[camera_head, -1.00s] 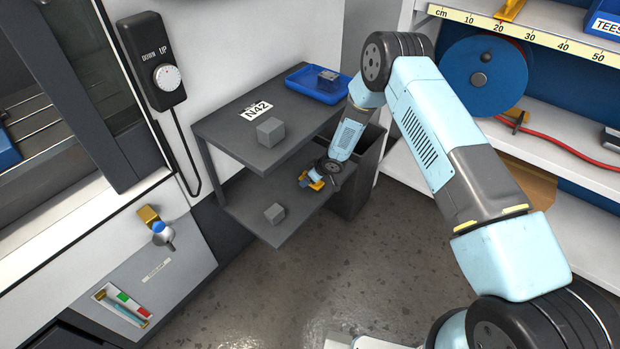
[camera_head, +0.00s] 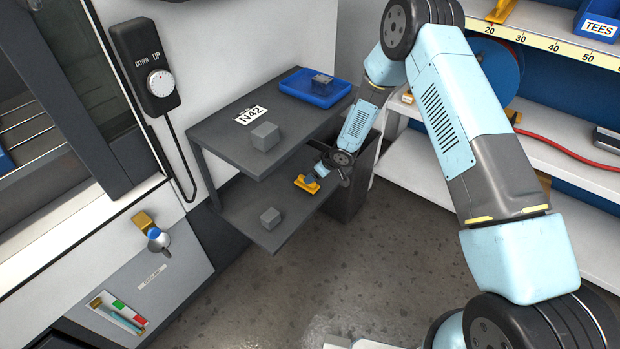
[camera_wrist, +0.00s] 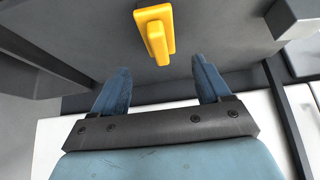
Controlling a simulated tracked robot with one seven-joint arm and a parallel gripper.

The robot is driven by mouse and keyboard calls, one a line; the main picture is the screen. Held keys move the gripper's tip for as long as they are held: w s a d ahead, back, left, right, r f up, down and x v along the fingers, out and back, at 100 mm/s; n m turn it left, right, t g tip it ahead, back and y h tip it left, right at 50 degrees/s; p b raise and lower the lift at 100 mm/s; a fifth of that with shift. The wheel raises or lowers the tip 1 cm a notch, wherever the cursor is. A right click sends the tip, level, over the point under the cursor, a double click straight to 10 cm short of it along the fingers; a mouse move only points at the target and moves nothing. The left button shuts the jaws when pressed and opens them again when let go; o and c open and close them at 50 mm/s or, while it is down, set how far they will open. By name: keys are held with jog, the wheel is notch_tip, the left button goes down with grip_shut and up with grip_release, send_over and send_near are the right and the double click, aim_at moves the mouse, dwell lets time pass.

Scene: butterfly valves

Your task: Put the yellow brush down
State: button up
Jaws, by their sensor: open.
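The yellow brush (camera_head: 306,184) lies on the lower shelf (camera_head: 252,212) of the dark two-level stand, near its right end. In the wrist view the brush (camera_wrist: 155,33) lies flat on the grey surface, just beyond my fingertips. My gripper (camera_wrist: 162,65) is open, with its two blue fingers apart and nothing between them. In the head view my gripper (camera_head: 321,170) is beside the brush on its right, partly hidden by the wrist.
A grey block (camera_head: 270,217) sits on the lower shelf left of the brush. The upper shelf (camera_head: 222,134) overhangs, carrying another grey block (camera_head: 265,136) and a blue tray (camera_head: 311,89). A dark bin (camera_head: 352,190) stands right of the stand. Floor in front is clear.

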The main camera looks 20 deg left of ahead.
jog(key=w+d+r+m+t+h, duration=0.25)
jog(key=d+r, duration=0.45)
jog(key=r, duration=0.5)
jog(key=w+d+r+m+t+h, duration=0.1)
jog(key=w+d+r, duration=0.2)
jog(key=d+r, duration=0.65)
jog(key=s+d+r+m+h, duration=0.1)
jog(key=s+d+r, duration=0.1)
jog(key=d+r, duration=0.35)
jog(key=s+d+r+m, duration=0.1)
jog(key=s+d+r, duration=0.1)
jog(key=r, duration=0.6)
jog(key=s+d+r+m+h, duration=0.1)
jog(key=d+r, duration=0.2)
jog(key=r, duration=0.3)
jog(key=s+d+r+m+h, duration=0.1)
jog(key=s+d+r+m, duration=0.1)
jog(key=s+d+r, duration=0.5)
jog(key=s+d+r+m+h, duration=0.1)
jog(key=s+d+r+m, duration=0.1)
jog(key=s+d+r, duration=0.45)
jog(key=s+d+r+m+y, duration=0.1)
jog(key=s+m, duration=0.2)
jog(key=s, duration=1.8)
jog(key=shift+d+r, duration=0.2)
jog(key=shift+c, duration=0.2)
